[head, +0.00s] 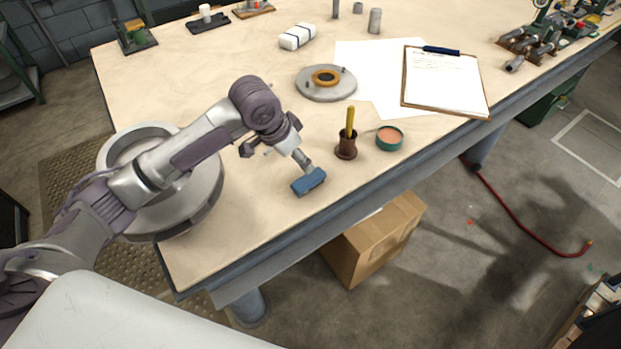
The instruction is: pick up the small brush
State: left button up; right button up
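A yellow handle (350,118), which may be the small brush's, stands upright in a small brown pot (346,148) near the table's front edge; whatever is on its lower end is hidden inside the pot. My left gripper (290,146) is left of the pot, pointing down and to the right. A blue block (309,181) with a short grey shaft is just below it, close to the table edge. I cannot tell whether the fingers hold that shaft or only hide its upper end. My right gripper is not in view.
A teal tin (389,138) with pinkish contents stands right of the pot. A grey disc (326,84) with an orange ring lies behind. A large round casing (205,200) is under my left arm. A clipboard (445,80) lies at right; a cardboard box (372,240) is on the floor.

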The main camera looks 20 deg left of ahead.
aim_at(309, 178)
pick_arm(q)
jog(key=x, duration=0.4)
jog(key=shift+s+d+f, duration=0.1)
jog(key=shift+s+d, duration=0.05)
jog(key=shift+s, duration=0.1)
jog(key=shift+w+f, duration=0.15)
jog(key=shift+f, duration=0.1)
jog(key=shift+w+d+f, duration=0.1)
jog(key=shift+f, duration=0.15)
jog(key=p+x, duration=0.1)
jog(key=x, duration=0.4)
jog(key=shift+d, duration=0.15)
jog(key=shift+s, duration=0.25)
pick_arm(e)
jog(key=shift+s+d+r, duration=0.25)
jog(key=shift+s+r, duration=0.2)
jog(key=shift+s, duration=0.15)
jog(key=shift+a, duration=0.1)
pick_arm(q)
jog(key=shift+f, duration=0.2)
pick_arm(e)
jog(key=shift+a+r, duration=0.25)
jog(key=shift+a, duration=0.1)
pick_arm(q)
jog(key=shift+c, duration=0.2)
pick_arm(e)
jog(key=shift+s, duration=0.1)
